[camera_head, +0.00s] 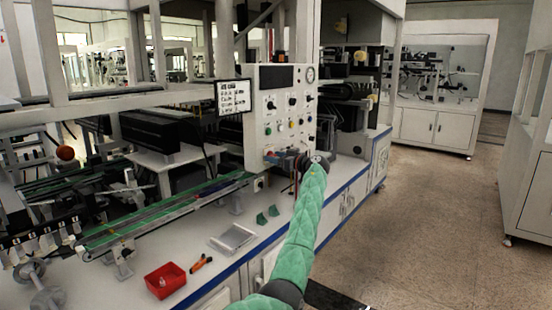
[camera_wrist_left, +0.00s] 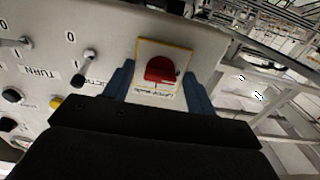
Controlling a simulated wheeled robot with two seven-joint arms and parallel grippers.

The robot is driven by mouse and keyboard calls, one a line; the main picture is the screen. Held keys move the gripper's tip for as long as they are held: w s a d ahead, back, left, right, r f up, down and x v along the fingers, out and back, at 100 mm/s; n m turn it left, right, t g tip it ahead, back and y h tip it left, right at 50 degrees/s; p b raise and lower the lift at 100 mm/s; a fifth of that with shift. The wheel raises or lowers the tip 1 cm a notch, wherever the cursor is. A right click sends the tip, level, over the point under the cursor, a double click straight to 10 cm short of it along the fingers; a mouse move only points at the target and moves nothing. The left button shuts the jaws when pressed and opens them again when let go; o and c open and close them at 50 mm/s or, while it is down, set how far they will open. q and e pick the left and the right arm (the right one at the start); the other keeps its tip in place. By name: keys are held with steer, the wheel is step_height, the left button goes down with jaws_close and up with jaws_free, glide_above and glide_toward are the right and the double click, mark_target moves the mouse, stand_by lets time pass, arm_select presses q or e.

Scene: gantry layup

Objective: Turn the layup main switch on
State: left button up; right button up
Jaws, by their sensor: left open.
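In the left wrist view, a red rotary switch (camera_wrist_left: 160,69) sits on a white plate with a yellow border, with a small label below that I cannot read clearly. My left gripper (camera_wrist_left: 159,76) is open, its two blue fingers on either side of the red switch. I cannot tell whether they touch it. In the head view my left gripper (camera_head: 272,157) is at the lower part of the upright control panel (camera_head: 256,98). The switch there is mostly hidden by the gripper. My right gripper is not in view.
Other knobs and toggles (camera_wrist_left: 89,57) sit beside the switch on the panel. A screen (camera_head: 233,96) stands left of the panel. A red bin (camera_head: 165,280), an orange-handled tool (camera_head: 201,263) and a metal tray (camera_head: 233,239) lie on the bench. The floor at right is clear.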

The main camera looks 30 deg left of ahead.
arm_select(q)
steer(key=c, duration=1)
